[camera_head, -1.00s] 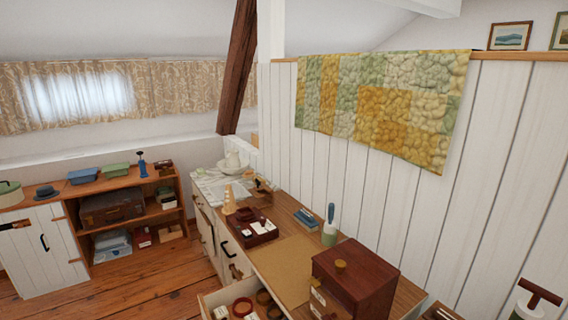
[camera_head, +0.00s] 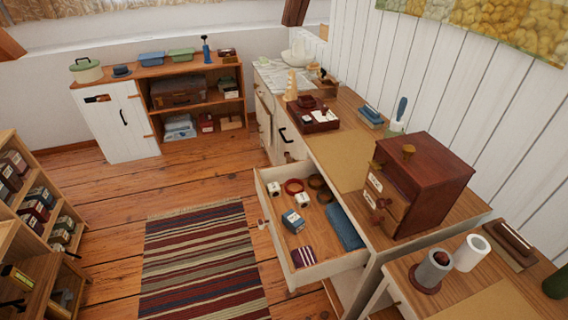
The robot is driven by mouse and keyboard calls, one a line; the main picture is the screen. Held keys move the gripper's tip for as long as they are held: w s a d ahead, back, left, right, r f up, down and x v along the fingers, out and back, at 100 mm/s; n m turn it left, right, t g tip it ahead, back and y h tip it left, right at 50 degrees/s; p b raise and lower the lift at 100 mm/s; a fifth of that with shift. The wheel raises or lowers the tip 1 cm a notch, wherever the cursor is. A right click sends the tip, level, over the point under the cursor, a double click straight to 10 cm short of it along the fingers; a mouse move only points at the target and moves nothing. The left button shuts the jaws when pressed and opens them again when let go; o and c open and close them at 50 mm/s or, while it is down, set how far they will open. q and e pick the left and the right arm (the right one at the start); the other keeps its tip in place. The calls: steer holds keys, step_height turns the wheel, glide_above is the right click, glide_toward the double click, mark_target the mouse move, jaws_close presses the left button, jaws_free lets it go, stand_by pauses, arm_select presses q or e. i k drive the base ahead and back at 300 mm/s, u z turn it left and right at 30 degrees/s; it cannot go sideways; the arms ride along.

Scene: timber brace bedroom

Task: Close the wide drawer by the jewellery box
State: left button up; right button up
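The wide drawer (camera_head: 272,216) stands pulled out from the front of the wooden-topped dresser, below and left of the jewellery box. Inside it are round bands (camera_head: 293,186), small boxes (camera_head: 293,220), a dark striped folded item (camera_head: 303,257) and a blue folded cloth (camera_head: 344,227). The dark red jewellery box (camera_head: 437,180) with a round knob on its lid stands on the dresser top. Small drawers on its front look slightly out. Neither of my grippers shows in this view.
A striped rug (camera_head: 205,262) lies on the floor left of the open drawer. A low shelf (camera_head: 30,215) with small boxes stands at the far left. A tray (camera_head: 314,117) and a tan mat (camera_head: 341,158) lie on the dresser. Grey and white cylinders (camera_head: 472,252) stand at right.

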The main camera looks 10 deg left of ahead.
mark_target(318, 233)
steer(key=z, duration=0.3)
steer(key=k, duration=0.6)
steer(key=z, duration=0.55)
